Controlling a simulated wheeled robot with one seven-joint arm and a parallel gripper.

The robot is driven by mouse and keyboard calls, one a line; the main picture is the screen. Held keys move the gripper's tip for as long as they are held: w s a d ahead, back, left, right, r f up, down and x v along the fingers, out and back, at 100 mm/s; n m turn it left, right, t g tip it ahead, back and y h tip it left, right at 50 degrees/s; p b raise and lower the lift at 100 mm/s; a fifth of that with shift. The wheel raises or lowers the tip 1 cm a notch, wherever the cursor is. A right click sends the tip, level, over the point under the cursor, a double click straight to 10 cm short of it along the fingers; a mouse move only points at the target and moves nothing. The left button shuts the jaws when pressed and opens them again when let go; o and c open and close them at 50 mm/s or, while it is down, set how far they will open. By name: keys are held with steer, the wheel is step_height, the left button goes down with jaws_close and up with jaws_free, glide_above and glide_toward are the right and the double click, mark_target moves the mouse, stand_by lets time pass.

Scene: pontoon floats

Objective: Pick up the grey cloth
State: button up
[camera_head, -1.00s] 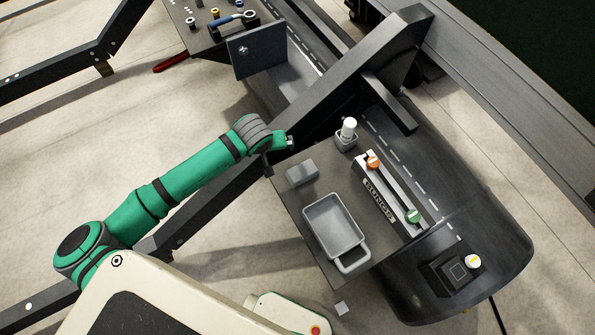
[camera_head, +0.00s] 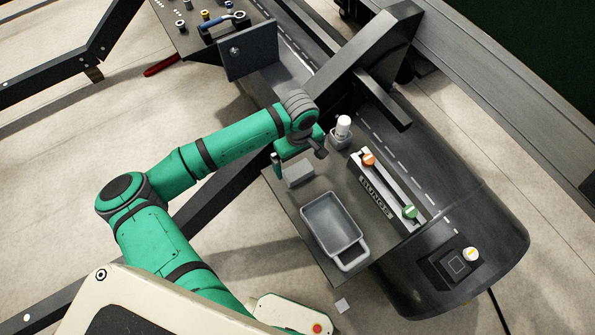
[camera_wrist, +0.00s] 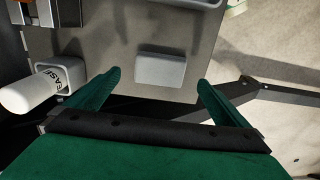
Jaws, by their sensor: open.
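The grey cloth (camera_head: 299,173) looks like a small, thick folded block. It lies on the dark grey shelf (camera_head: 290,205), near its upper left corner and above the grey tray in the head view. In the wrist view the cloth (camera_wrist: 160,67) lies ahead, between the lines of my two green fingers. My gripper (camera_wrist: 159,78) is open and empty, with one finger on each side of the cloth's width. In the head view my gripper (camera_head: 298,158) hangs over the cloth's far side. Contact with the cloth cannot be made out.
A grey handled tray (camera_head: 332,222) stands beside the cloth. A white-capped bottle (camera_head: 343,127) in a grey holder stands close to my gripper; it also shows in the wrist view (camera_wrist: 30,95). A rack labelled BUNGS (camera_head: 378,195) lies further right. A dark beam (camera_head: 345,75) rises behind.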

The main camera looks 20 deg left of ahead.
mark_target(298, 170)
steer(key=shift+a+f, duration=0.15)
steer(key=shift+f, duration=2.5)
steer(key=shift+c, duration=0.6)
steer(key=c, duration=1.1)
steer(key=shift+r, duration=0.1)
